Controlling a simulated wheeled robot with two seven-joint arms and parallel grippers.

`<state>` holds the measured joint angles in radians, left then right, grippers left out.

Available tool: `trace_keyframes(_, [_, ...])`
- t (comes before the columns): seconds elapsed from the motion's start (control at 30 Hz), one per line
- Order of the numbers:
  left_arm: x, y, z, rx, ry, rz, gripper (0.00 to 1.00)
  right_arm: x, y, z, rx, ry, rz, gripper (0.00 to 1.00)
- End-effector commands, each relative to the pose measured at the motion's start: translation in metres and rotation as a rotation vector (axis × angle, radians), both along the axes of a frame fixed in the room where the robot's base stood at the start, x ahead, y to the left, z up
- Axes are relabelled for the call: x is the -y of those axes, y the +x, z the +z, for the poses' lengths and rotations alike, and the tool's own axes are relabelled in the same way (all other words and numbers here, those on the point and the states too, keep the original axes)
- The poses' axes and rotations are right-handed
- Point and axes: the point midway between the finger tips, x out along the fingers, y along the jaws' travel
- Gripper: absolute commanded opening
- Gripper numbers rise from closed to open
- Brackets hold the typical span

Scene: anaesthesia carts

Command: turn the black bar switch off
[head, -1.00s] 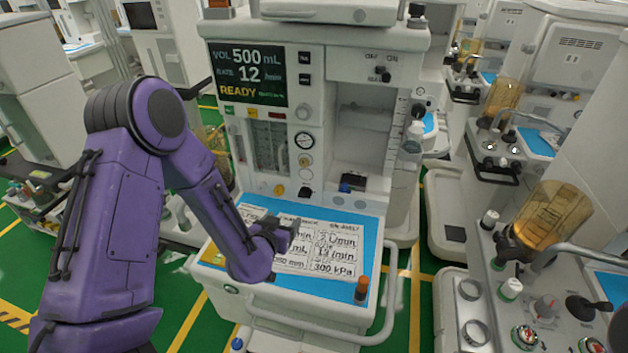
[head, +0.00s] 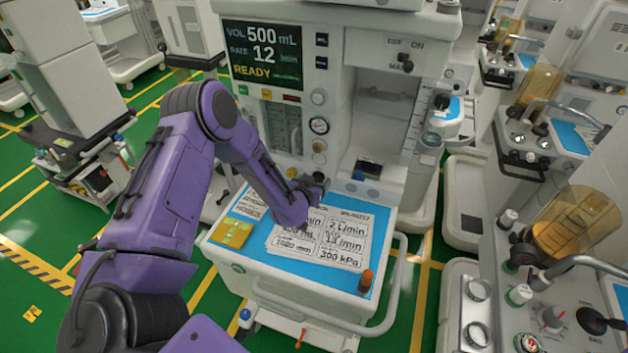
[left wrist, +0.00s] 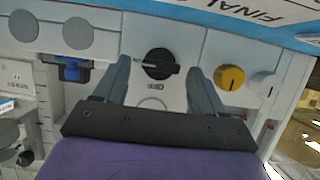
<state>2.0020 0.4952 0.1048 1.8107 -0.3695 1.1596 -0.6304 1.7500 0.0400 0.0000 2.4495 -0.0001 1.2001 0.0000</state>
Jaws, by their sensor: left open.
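In the left wrist view a round black knob (left wrist: 158,63) with a raised bar and a pale line pointing left sits on the white panel, a label below it. My left gripper (left wrist: 160,78) is open, its fingers on either side of the knob in the picture; contact cannot be told. In the head view my left gripper (head: 316,184) is at the machine's lower front, hiding this knob. Another black switch (head: 401,62), marked OFF and ON, sits higher on the machine, right of the screen. My right gripper is not in view.
A yellow knob (left wrist: 229,77) and a blue part (left wrist: 73,68) flank the black knob. Below the panel is a blue worktop (head: 260,262) with a printed card (head: 325,240), a yellow pad (head: 232,232) and an orange-capped vial (head: 366,280). Another cart (head: 480,215) stands at right.

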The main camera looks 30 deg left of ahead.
Motion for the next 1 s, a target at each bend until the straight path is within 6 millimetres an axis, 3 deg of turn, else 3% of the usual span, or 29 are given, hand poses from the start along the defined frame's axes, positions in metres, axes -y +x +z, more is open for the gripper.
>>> trace_keyframes(0.17, [0.001,0.0,0.0,0.001,0.0,-0.001,0.7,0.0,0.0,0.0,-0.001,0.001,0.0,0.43])
trace_keyframes(0.33, [0.001,0.0,0.0,0.001,0.0,-0.001,0.15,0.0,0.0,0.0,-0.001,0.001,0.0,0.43])
trace_keyframes(0.7, [-0.001,0.0,0.0,0.01,-0.03,0.002,0.14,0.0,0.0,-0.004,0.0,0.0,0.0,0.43])
trace_keyframes(1.0, [-0.004,0.0,-0.002,0.053,-0.203,0.003,0.14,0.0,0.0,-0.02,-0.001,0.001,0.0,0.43])
